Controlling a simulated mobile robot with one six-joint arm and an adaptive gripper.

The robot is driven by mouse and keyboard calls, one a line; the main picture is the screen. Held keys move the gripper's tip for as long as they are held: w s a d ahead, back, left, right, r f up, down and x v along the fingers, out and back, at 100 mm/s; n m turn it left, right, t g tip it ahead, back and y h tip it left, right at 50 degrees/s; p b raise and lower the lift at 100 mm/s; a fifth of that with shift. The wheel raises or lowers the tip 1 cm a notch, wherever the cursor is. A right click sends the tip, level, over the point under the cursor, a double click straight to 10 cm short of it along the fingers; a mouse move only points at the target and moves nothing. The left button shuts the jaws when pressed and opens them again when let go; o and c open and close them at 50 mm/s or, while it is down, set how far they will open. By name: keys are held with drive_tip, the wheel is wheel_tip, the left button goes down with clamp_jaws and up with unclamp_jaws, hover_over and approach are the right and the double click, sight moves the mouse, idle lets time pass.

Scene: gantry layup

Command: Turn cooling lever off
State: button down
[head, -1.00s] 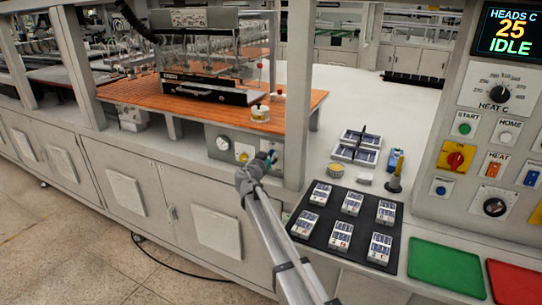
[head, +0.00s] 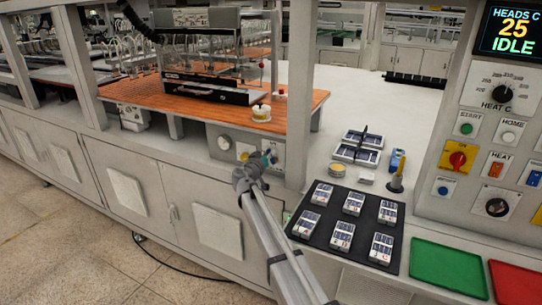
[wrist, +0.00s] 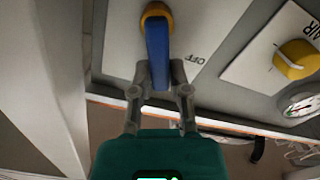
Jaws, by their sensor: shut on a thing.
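The cooling lever (wrist: 157,45) is a blue bar on a yellow-orange round hub (wrist: 157,12) in the wrist view. It points from the hub toward my gripper. My gripper (wrist: 161,78) is shut on the lever's free end, one finger on each side. The word OFF (wrist: 195,59) is printed on the pale plate to the right of the lever, upside down in this view. In the head view my gripper (head: 268,158) is at the bench's front panel; the lever is mostly hidden there by the gripper and too small to make out.
A yellow AIR knob (wrist: 296,60) and a gauge (wrist: 300,104) lie to the right in the wrist view. A white post (head: 299,95) stands close right of my gripper in the head view. A black tray (head: 347,222) with several packs lies on the bench.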

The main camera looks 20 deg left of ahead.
drive_tip(key=f+n+b, duration=0.1)
drive_tip(key=n, duration=0.2)
drive_tip(key=a+f+n, duration=0.1)
drive_tip(key=n, duration=0.2)
drive_tip(key=a+n+b, duration=0.1)
drive_tip(key=n, duration=0.3)
drive_tip(key=shift+a+f+b, duration=0.1)
drive_tip(key=shift+f+b, duration=0.2)
drive_tip(key=shift+f, duration=0.1)
drive_tip(key=shift+a+f+n+b, duration=0.1)
drive_tip(key=shift+f+n+b, duration=0.15)
drive_tip(key=shift+n, duration=0.55)
drive_tip(key=shift+f+n+b, duration=0.2)
drive_tip(key=shift+n+b, duration=0.05)
drive_tip(key=shift+n, duration=0.55)
drive_tip(key=c, duration=0.6)
unclamp_jaws()
